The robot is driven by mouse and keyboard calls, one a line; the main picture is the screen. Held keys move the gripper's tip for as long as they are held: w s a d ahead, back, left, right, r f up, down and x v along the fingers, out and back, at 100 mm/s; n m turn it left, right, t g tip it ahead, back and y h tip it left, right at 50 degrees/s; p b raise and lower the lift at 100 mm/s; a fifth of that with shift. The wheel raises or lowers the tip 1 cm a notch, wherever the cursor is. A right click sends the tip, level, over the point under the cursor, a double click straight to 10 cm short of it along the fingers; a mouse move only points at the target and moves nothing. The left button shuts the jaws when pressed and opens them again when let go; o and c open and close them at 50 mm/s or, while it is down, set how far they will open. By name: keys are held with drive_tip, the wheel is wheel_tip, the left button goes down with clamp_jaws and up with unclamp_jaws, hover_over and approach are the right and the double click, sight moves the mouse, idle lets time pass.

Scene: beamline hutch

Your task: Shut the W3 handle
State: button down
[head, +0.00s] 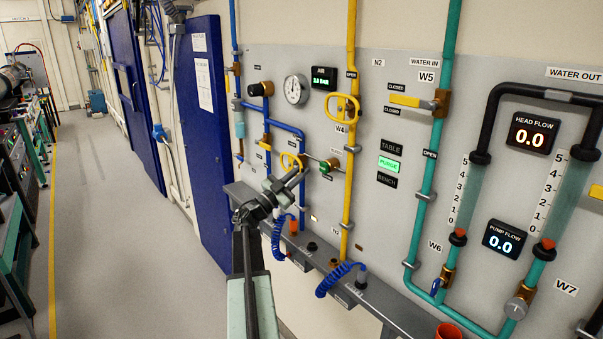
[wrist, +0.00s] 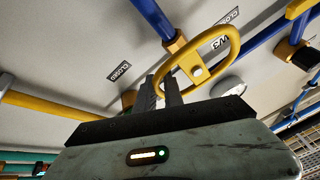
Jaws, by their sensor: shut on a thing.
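The W3 handle (wrist: 232,58) is a yellow oval loop on a blue pipe (wrist: 153,14), beside the W3 label, in the wrist view. The loop lies slanted across the pipe line, with a CLOSED label to either side of the pipe. My gripper (wrist: 161,88) is shut on the loop's near left end, one dark finger on each side of the rim. In the head view the handle (head: 289,157) shows small on the panel, with my gripper (head: 302,172) reaching it from below left. The fingers partly hide the handle there.
The yellow pipe (head: 350,205) with the W4 handle (head: 343,108) runs just to the right. A ledge (head: 312,263) with coiled blue hoses juts out below. An open blue door (head: 203,140) stands left. The grey floor (head: 110,210) is clear.

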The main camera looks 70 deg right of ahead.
drive_tip(key=shift+s+a, duration=0.1)
drive_tip(key=shift+a, duration=0.05)
drive_tip(key=c, duration=1.6)
unclamp_jaws()
drive_tip(key=shift+o, duration=0.6)
drive_tip(key=shift+s+a+r, duration=0.1)
drive_tip(key=shift+a+r, duration=0.05)
drive_tip(key=b+v, duration=0.3)
drive_tip(key=v, duration=0.5)
